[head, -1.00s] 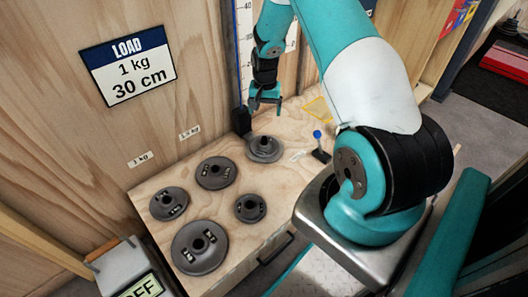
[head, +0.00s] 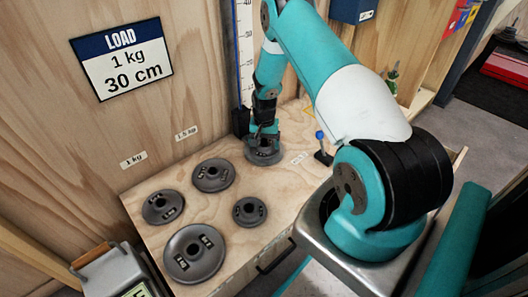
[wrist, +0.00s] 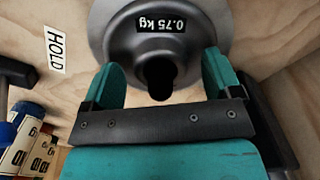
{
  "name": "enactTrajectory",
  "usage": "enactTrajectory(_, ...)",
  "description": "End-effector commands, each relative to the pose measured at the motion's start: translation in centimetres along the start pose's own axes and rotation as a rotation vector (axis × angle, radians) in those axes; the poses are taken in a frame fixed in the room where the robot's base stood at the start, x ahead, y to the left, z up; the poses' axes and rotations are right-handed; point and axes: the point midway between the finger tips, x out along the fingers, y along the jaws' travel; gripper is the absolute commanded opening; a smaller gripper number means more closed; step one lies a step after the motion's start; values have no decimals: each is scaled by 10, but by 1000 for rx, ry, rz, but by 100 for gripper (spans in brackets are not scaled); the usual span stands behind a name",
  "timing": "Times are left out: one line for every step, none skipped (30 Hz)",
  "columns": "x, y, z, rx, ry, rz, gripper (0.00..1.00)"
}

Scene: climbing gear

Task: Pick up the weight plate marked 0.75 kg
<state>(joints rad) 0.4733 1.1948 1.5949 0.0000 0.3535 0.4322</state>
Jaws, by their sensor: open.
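The dark grey round weight plate (wrist: 150,45) marked 0.75 kg lies on the wooden bench top, its label upside down in the wrist view. It also shows in the head view (head: 263,157), partly covered by my gripper (head: 264,134). My gripper (wrist: 160,78) is open, with one teal finger on each side of the plate's central hub and dark hole. I cannot tell whether the fingers touch the plate.
Several other grey plates lie to the left, including a large one (head: 194,253) and a small one (head: 250,211). A blue-knobbed lever (head: 322,148) stands close to the right. A HOLD label (wrist: 56,50) lies beside the plate. The wooden wall (head: 60,130) rises behind.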

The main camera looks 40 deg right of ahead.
Motion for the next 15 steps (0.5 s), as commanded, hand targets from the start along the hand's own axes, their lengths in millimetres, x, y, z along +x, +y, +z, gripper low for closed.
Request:
enactTrajectory(4,0,0,0,1,0,84)
enactTrajectory(4,0,0,0,1,-1,84)
enactTrajectory(4,0,-1,0,2,-1,84)
enactTrajectory(3,0,-1,0,2,-1,84)
enactTrajectory(3,0,-1,0,2,-1,84)
enactTrajectory(3,0,-1,0,2,-1,84)
enactTrajectory(3,0,-1,0,2,-1,84)
enactTrajectory(3,0,-1,0,2,-1,77)
enactTrajectory(3,0,-1,0,2,-1,68)
enactTrajectory(3,0,0,0,2,-1,61)
enactTrajectory(3,0,0,0,2,-1,54)
enactTrajectory(3,0,0,0,2,-1,45)
enactTrajectory(3,0,0,0,2,-1,38)
enactTrajectory(3,0,0,0,1,-1,31)
enactTrajectory(3,0,0,0,1,-1,22)
